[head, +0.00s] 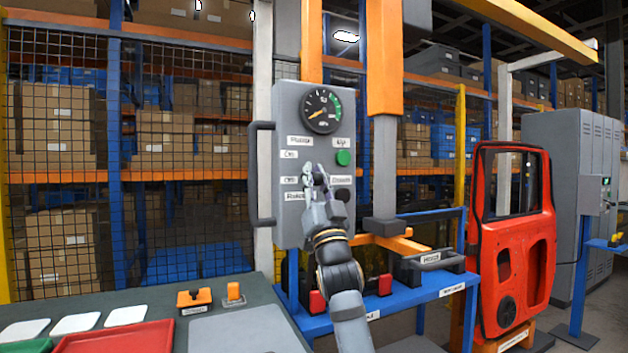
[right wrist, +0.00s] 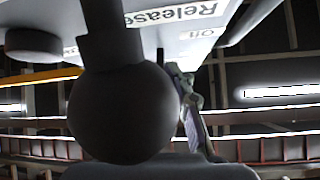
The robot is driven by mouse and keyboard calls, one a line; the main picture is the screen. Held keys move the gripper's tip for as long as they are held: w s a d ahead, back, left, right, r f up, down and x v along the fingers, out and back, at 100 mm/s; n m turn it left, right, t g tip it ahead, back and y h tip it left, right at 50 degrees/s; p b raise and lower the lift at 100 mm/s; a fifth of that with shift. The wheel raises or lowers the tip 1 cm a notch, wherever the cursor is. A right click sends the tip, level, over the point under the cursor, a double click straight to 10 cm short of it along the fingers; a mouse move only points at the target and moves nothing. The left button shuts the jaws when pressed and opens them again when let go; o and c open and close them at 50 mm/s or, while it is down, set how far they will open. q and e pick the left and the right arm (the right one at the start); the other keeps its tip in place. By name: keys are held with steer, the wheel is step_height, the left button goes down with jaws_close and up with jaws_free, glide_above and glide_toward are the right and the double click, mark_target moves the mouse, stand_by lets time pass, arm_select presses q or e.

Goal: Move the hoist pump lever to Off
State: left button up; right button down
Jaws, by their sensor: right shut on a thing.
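The grey hoist panel (head: 290,110) stands upright in the middle of the head view, with Pump, On, Off and Release labels down its left half. My right gripper (head: 316,176) is at the panel beside the Off label (head: 290,180), shut on the pump lever, which its fingers mostly hide. In the right wrist view the fingers (right wrist: 190,105) are partly covered by a dark ball knob (right wrist: 125,115) on a stem near the upside-down Release label (right wrist: 178,12). The lever's exact setting cannot be told. My left gripper is not in view.
The panel has a gauge (head: 321,110), a green button (head: 343,158) and a black button (head: 342,195). A grey handle (head: 262,175) runs along its left edge. A blue bench (head: 405,300) and a red door (head: 512,240) are at the right; a red tray (head: 115,340) is front left.

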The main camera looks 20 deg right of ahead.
steer(key=shift+r, duration=0.15)
steer(key=c, duration=1.7)
jaws_free()
steer(key=o, duration=0.5)
steer(key=shift+w, duration=0.15)
steer(key=shift+o, duration=0.2)
steer(key=shift+f, duration=0.2)
steer(key=v, duration=1.2)
